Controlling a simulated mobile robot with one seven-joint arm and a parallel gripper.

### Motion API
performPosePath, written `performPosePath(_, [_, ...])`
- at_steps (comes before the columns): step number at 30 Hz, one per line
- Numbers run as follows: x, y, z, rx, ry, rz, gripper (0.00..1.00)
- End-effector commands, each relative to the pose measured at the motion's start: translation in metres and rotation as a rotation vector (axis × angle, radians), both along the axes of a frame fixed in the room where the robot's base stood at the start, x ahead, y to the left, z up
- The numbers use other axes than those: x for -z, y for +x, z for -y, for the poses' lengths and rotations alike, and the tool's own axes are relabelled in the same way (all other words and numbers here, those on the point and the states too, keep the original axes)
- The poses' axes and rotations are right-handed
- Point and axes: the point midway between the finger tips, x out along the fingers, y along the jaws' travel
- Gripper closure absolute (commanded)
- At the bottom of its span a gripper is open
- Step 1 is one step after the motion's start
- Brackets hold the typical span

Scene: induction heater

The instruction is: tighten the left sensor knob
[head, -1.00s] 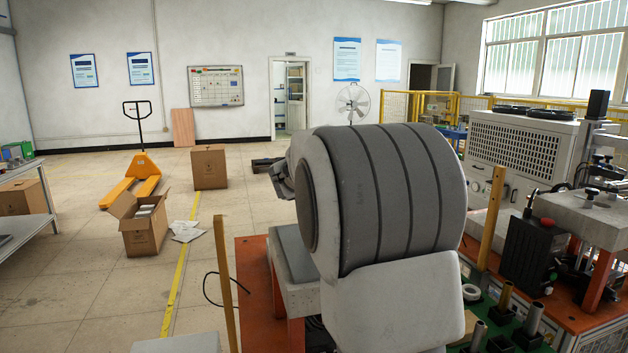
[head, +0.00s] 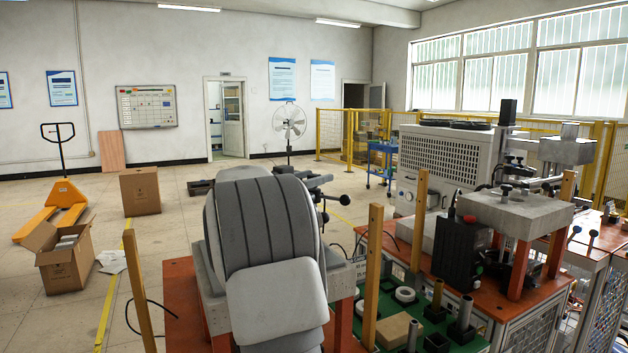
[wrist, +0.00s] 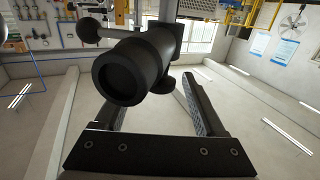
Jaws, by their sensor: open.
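In the wrist view, which is upside down, the two fingers of my gripper (wrist: 160,100) are apart. A black cylindrical fitting (wrist: 125,72) stands large in front of the camera and covers part of the left finger. A round black knob (wrist: 88,30) sticks out on its left, and another rounded part (wrist: 165,83) shows beside the right finger. I cannot tell whether the fingers touch the fitting. In the head view, black parts with round ends (head: 345,200) show just right of my arm, which hides much there. I cannot tell which knob is the left sensor knob.
A red-orange workbench (head: 480,275) with a black box unit (head: 458,262) and a grey block (head: 515,210) stands at the right. Wooden posts (head: 372,270) rise beside my arm. A yellow pallet truck (head: 65,195) and cartons (head: 140,190) stand on the open floor at left.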

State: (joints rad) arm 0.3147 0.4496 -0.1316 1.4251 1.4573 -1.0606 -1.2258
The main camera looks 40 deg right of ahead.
Motion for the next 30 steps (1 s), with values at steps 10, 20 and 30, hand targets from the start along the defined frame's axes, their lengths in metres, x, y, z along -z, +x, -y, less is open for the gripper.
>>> performPosePath(10, [-0.0005,0.0002,0.0041,0.000,0.000,0.000,0.32])
performPosePath(20, [-0.0005,0.0003,0.0038,-0.001,0.000,0.000,0.91])
performPosePath(30, [-0.0019,0.0006,0.0037,0.008,0.000,0.000,1.00])
